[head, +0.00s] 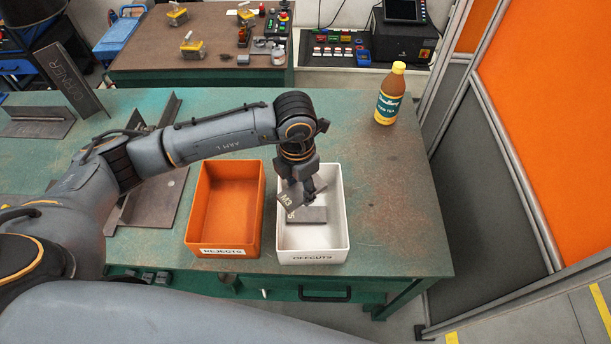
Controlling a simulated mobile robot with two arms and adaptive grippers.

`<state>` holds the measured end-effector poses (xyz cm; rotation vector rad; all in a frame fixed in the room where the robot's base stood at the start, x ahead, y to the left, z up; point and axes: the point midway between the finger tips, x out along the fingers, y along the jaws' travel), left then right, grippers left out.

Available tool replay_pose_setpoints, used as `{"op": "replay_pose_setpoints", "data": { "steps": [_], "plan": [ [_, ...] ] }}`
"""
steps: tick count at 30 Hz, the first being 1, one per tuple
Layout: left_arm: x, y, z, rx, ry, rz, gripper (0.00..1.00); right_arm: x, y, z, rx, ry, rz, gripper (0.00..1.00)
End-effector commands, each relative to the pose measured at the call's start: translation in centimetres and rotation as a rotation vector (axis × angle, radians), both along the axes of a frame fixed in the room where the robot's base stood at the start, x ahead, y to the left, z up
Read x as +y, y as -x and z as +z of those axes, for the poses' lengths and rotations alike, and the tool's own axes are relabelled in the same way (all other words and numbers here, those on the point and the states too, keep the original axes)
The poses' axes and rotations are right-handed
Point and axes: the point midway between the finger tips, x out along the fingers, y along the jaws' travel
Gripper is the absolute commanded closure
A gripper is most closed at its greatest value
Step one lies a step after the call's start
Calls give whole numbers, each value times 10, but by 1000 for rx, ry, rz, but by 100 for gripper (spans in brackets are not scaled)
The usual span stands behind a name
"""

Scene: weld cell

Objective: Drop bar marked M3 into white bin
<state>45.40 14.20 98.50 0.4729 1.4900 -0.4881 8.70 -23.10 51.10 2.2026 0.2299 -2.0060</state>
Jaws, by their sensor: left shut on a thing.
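My left gripper (309,193) is over the white bin (339,238), which is labelled OFFCUTS. It is shut on a grey metal bar marked M3 (287,203), held tilted within the bin's outline. I cannot tell whether the bar touches anything below it. Another flat grey piece (312,214) lies in the white bin under the gripper, partly hidden by the M3 bar. My right gripper is not in view.
An orange bin (254,215) labelled REJECTS stands just left of the white bin. A brown bottle (390,95) stands at the back right of the green table (395,205). Steel angle pieces (157,205) lie at left.

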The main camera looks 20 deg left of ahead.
Motion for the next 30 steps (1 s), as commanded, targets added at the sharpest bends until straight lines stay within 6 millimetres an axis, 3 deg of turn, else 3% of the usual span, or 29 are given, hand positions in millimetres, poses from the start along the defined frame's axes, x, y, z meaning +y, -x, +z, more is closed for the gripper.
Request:
{"op": "replay_pose_setpoints", "data": {
  "steps": [1,6,12,20,30],
  "plan": [
    [-3,-1,7,6,3,119,83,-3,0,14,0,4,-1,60],
    [-8,-3,3,20,2,512,83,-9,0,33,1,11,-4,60],
    [-12,-4,-1,27,-2,803,83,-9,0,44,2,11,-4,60],
    [-12,-4,-10,28,-5,899,83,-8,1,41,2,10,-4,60],
    [-12,-4,-44,28,-5,895,83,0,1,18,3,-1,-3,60]
  ]
}}
